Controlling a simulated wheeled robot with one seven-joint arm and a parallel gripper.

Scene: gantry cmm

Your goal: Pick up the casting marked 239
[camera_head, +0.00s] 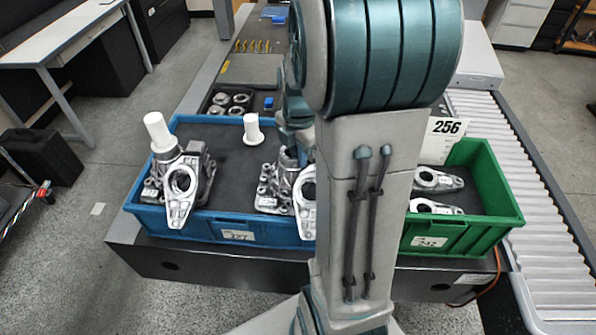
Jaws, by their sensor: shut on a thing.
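A blue tray (205,225) holds metal castings, with a dark lining. The left casting (182,180) has a flat arm with a round hole and a white cylinder (159,132) rising from it. The middle casting (276,183) has an upright round neck and a small white tag too small to read. My gripper (289,150), mostly hidden behind my own arm, is at the top of this middle casting and shut on it. The casting's right side is hidden by my arm. No mark 239 is readable.
A second white cylinder (253,129) stands near the blue tray's back. A green tray (465,233) holds flat castings (436,180), with a card (443,134) reading 256 behind. A roller conveyor (545,240) runs along the right. A bin of rings (228,103) lies behind.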

